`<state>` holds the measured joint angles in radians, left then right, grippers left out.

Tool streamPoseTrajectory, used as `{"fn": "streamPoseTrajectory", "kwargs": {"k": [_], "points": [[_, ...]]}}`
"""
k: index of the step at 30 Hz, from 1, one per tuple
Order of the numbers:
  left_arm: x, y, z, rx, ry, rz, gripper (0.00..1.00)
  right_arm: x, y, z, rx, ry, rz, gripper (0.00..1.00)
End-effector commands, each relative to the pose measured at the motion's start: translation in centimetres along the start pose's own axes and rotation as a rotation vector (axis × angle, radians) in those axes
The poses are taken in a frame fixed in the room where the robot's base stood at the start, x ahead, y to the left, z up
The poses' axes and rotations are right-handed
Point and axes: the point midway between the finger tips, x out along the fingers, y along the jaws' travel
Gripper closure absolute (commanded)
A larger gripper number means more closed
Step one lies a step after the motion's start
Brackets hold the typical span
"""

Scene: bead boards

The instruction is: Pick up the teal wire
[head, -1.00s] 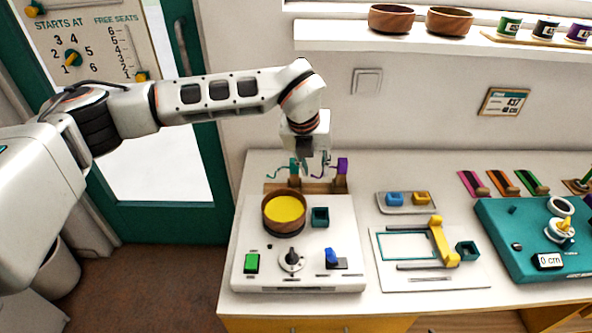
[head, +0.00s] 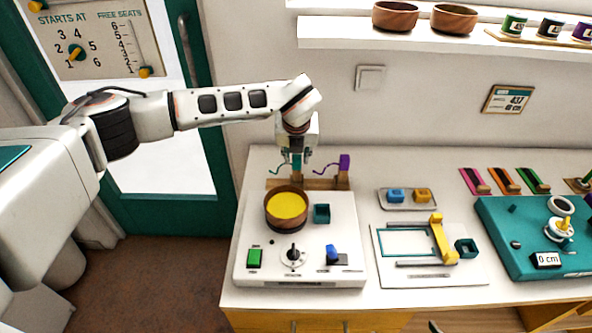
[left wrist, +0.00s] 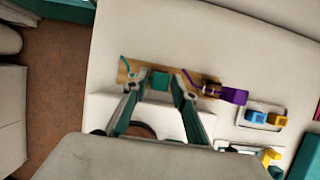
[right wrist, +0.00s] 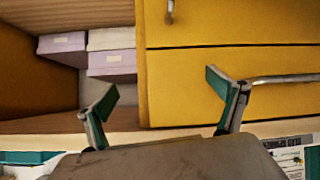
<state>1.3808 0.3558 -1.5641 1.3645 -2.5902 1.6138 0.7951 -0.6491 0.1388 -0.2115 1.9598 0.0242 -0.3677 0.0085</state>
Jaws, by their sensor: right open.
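The teal wire has a block-like teal handle (head: 297,162) and a thin squiggly wire (head: 276,168) to its left. It stands in a wooden rack (head: 318,184) at the back of the white unit. My left gripper (head: 296,155) is above and around the handle, pointing down. In the left wrist view the teal handle (left wrist: 159,81) lies between its two spread fingertips (left wrist: 160,78), and the squiggly wire (left wrist: 125,64) is left of them. Contact cannot be told. My right gripper (right wrist: 162,85) is open and empty before a yellow drawer front.
A purple wire (head: 344,162) stands in the same rack, right of the teal one. A wooden bowl of yellow contents (head: 286,222) sits just in front of the rack. The wall (head: 400,110) is close behind. A tray (head: 407,206) with blue and yellow pieces lies right.

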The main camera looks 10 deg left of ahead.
Motion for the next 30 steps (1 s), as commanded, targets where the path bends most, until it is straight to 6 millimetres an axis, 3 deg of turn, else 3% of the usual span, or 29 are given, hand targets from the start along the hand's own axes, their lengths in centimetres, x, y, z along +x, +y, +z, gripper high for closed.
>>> {"fn": "streamPoseTrajectory", "kwargs": {"k": [5, 8, 9, 22, 30], "points": [[0.0, 0.0, 0.0, 0.001, -0.001, -0.001, 0.73, 0.1, 0.0, 0.3, 0.001, -0.005, 0.001, 0.06], [0.0, 0.0, 0.0, 0.001, -0.001, -0.001, 0.97, 0.1, 0.0, 0.3, 0.001, -0.006, 0.001, 0.06], [0.0, 0.0, 0.0, 0.001, -0.001, -0.001, 1.00, 0.1, 0.0, 0.3, 0.001, -0.006, 0.001, 0.06], [-0.4, -0.1, 0.2, 0.001, -0.002, -0.002, 1.00, 0.1, 0.1, 0.2, 0.001, -0.002, 0.002, 0.06], [-3.5, -0.1, 1.6, 0.001, -0.006, -0.003, 1.00, 0.3, 0.0, 0.1, 0.001, 0.006, 0.002, 0.06]]}}
